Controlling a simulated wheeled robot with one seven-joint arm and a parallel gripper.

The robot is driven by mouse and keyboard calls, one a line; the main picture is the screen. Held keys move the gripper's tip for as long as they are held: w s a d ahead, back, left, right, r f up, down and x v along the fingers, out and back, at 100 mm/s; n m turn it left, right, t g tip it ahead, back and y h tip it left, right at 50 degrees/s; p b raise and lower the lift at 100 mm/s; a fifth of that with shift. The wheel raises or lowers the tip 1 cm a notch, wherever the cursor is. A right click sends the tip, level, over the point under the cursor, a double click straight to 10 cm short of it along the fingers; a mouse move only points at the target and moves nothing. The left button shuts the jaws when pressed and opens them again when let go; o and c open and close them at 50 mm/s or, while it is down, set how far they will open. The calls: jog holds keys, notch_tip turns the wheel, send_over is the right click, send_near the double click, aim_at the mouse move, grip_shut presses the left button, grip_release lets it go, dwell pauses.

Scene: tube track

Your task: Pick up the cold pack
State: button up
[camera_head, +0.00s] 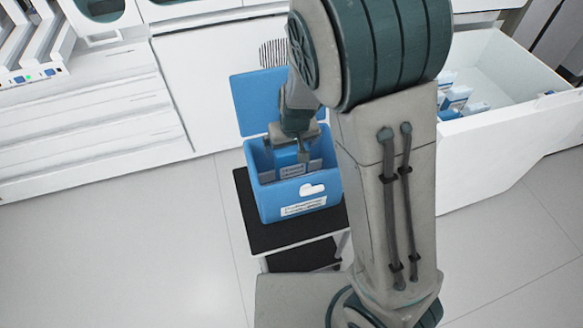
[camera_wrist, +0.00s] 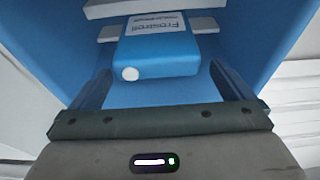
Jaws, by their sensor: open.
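The cold pack (camera_wrist: 165,66) is a blue block with a white, upside-down printed label and a round white cap. It sits inside an open blue cooler box (camera_head: 325,192). The cooler's inner walls (camera_wrist: 262,35) fill both sides of the wrist view. My gripper (camera_head: 286,154) reaches down into the cooler's mouth. Its fingers are open, one on each side of the cold pack in the wrist view (camera_wrist: 165,84), with visible gaps. In the head view a blue piece between the fingers appears to be the pack; its lower part is hidden.
The cooler stands on a small black-topped cart (camera_head: 265,238), with its lid (camera_head: 250,103) raised behind. Light grey pieces (camera_wrist: 200,25) lie beside the pack. An open white drawer (camera_head: 510,130) with blue-and-white packages is at right. White cabinets (camera_head: 90,120) stand left; the floor is clear.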

aim_at(291, 166)
jog(key=x, duration=0.1)
jog(key=b+x, duration=0.1)
jog(key=x, duration=0.2)
jog(key=shift+d+f+b, duration=0.25)
jog(key=shift+b, duration=0.05)
jog(key=shift+s, duration=0.1)
jog(key=c, duration=0.9)
jog(key=shift+r, duration=0.15)
